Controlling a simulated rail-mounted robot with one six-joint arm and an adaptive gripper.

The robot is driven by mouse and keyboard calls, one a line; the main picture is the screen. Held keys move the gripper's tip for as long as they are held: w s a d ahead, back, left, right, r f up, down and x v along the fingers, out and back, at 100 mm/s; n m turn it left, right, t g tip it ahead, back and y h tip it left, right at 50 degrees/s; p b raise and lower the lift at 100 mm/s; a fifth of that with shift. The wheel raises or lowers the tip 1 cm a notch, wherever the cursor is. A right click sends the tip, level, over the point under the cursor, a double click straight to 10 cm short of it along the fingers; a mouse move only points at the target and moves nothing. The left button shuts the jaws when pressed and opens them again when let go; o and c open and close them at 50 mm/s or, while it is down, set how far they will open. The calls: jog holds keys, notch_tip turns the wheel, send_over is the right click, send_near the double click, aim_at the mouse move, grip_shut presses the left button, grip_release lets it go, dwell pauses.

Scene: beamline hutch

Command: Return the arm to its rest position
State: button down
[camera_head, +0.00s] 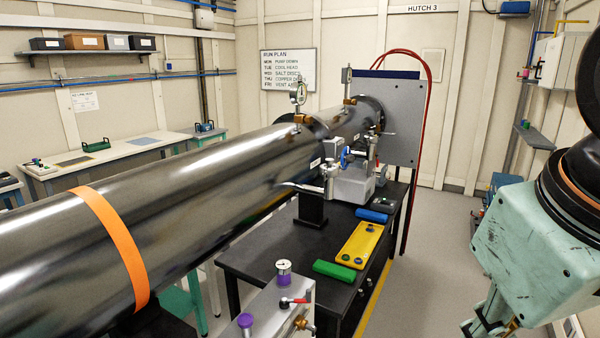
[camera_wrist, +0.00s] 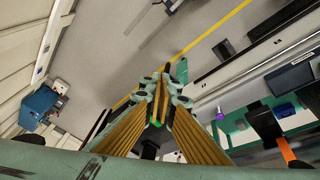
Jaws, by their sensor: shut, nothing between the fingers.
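My arm hangs at the right edge of the head view, a mint-green housing with dark joints. My gripper (camera_head: 488,322) is only partly in view at the bottom edge there, over the floor and right of the black table. In the wrist view, my gripper (camera_wrist: 165,78) points away from the camera, its fingers together and empty. Floor shows beyond the fingertips. How close they are to nearby things I cannot tell.
A long steel tube (camera_head: 210,180) crosses the left and middle. The black table (camera_head: 275,262) carries a yellow tray (camera_head: 345,256), a green block (camera_head: 334,270) and a blue block (camera_head: 372,216). Grey floor (camera_head: 435,260) is clear between table and arm. A blue box (camera_wrist: 40,105) shows left in the wrist view.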

jog(key=shift+s+a+f+m+y, duration=0.1)
jog(key=shift+s+a+m, duration=0.2)
jog(key=shift+s, duration=0.25)
jog(key=shift+s+a+f+m+y, duration=0.1)
jog(key=shift+s+a+m, duration=0.15)
jog(key=shift+s, duration=0.35)
jog(key=shift+s+a+m+y, duration=0.1)
jog(key=shift+s+a+m, duration=0.1)
jog(key=shift+s+m, duration=0.25)
